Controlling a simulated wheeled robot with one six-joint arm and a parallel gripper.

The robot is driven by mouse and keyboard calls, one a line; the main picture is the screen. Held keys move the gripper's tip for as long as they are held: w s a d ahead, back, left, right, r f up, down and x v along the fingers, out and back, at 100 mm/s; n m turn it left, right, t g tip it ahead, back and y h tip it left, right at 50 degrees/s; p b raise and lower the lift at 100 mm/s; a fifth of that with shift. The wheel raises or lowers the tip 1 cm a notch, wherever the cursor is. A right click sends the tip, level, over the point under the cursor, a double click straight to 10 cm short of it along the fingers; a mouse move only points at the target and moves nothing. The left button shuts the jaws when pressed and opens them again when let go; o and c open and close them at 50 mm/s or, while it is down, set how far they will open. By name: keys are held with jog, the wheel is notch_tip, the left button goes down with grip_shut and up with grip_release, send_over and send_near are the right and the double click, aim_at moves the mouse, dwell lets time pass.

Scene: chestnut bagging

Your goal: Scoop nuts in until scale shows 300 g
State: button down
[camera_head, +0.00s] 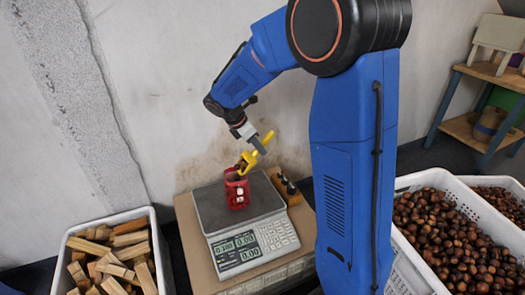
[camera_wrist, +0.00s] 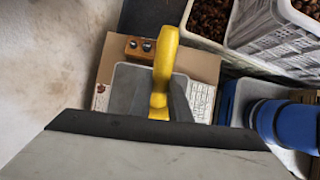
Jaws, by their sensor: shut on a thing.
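My gripper (camera_head: 262,143) is shut on a yellow scoop (camera_head: 247,160), held above the scale. In the wrist view the scoop's yellow handle (camera_wrist: 162,70) runs up from the grey gripper. The scoop's contents cannot be made out. A red bag (camera_head: 236,190) with a pale label stands on the scale's grey plate, just below the scoop; its inside is hidden. The scale (camera_head: 206,205) has a lit display, whose small digits I cannot read surely. A white crate (camera_head: 400,262) of large brown chestnuts (camera_head: 455,240) stands at right.
A second white crate (camera_head: 515,232) holds smaller nuts. A wooden block (camera_head: 287,188) with dark-topped pieces stands right of the scale. A crate (camera_head: 62,262) of split firewood is at left. A wooden shelf (camera_head: 478,80) stands at back right. The wall is close behind the scale.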

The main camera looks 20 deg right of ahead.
jog(key=shift+s+a+r+h, duration=0.1)
jog(key=shift+a+r+h, duration=0.35)
jog(key=shift+a+h, duration=0.35)
jog(key=shift+a+r+h, duration=0.5)
jog(key=shift+a+h, duration=0.25)
jog(key=shift+h, duration=0.05)
jog(key=shift+s+a+r+h, duration=0.1)
jog(key=shift+a+r+h, duration=0.35)
jog(key=shift+a+h, duration=0.35)
jog(key=shift+w+d+f+y, duration=0.1)
jog(key=shift+d+f+y, duration=0.15)
jog(key=shift+d+y, duration=0.35)
jog(key=shift+d+f+y, duration=0.2)
jog(key=shift+d+y, duration=0.3)
jog(key=shift+d, duration=0.2)
jog(key=d+f+y, duration=0.2)
jog(key=shift+w+d+y, duration=0.1)
jog(key=shift+d+y, duration=0.1)
jog(key=shift+y, duration=0.1)
jog(key=shift+w+d+f+g+y, duration=0.1)
jog(key=shift+d+f+y, duration=0.55)
jog(key=shift+y, duration=0.7)
jog(key=shift+d+f+g+y, duration=0.1)
jog(key=shift+d+f+y, duration=0.5)
jog(key=shift+y, duration=0.7)
jog(key=shift+w+d+f+g+y, duration=0.1)
jog(key=shift+d+f+y, duration=0.55)
jog(key=shift+y, duration=0.7)
